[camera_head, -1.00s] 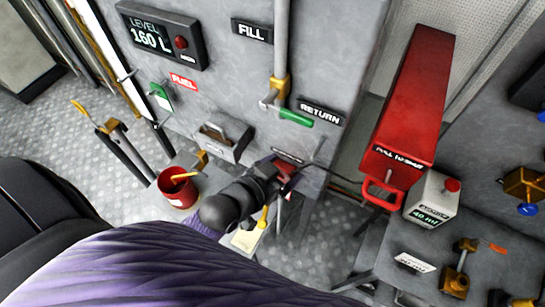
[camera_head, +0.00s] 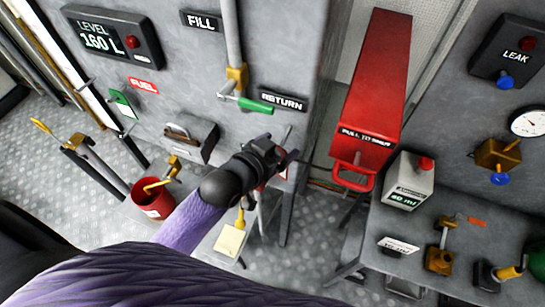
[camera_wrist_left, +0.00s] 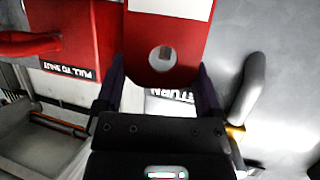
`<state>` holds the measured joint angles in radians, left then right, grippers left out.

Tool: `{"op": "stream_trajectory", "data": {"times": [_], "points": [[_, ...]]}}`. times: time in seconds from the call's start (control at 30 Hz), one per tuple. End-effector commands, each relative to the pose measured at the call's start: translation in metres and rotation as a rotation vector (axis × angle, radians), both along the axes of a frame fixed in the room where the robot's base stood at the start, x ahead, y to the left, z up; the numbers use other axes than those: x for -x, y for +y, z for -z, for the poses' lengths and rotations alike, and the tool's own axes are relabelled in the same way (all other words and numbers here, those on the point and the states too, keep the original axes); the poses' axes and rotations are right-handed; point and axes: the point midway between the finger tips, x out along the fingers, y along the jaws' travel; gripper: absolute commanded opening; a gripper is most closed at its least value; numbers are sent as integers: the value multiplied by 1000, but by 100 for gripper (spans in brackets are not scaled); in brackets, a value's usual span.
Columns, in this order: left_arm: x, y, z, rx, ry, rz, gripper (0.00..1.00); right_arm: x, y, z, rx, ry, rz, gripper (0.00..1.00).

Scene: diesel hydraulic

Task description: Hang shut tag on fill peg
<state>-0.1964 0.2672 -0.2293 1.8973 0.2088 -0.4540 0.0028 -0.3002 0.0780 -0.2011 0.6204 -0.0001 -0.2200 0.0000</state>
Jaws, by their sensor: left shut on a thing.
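My left gripper (camera_head: 280,158) is shut on the shut tag, in front of the grey panel below the RETURN sign. In the left wrist view the tag (camera_wrist_left: 180,30) is a flat red plate with a white band and a round hole, between the fingers (camera_wrist_left: 160,92). In the head view the gripper mostly hides it. The FILL sign (camera_head: 201,20) is at the panel's top, left of a vertical pipe. A thin peg (camera_head: 287,133) sticks out under the RETURN sign (camera_head: 282,101); I cannot tell which peg is the fill peg. My right gripper is out of view.
A green-handled valve (camera_head: 240,92) sits on the pipe. A green tag (camera_head: 122,104) hangs at the panel's left. A red pull box (camera_head: 378,90) stands right of the panel, beside a white bottle (camera_head: 407,180).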

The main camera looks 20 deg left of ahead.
Motion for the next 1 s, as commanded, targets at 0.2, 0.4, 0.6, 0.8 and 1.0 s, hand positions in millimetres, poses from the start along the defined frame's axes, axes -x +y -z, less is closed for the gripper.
{"op": "stream_trajectory", "data": {"times": [0.2, 0.4, 0.6, 0.8, 1.0], "points": [[-19, -1, 3, 0, -2, 0, 40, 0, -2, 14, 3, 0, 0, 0], [-35, -1, 3, 1, -5, 0, 40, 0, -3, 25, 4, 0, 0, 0], [-45, -1, 10, -1, -1, -1, 40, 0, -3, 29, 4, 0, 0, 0], [-47, -1, 13, 0, -1, 0, 40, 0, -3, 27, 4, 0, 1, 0], [-47, -2, 13, -1, -1, 0, 40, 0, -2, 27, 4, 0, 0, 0]]}}
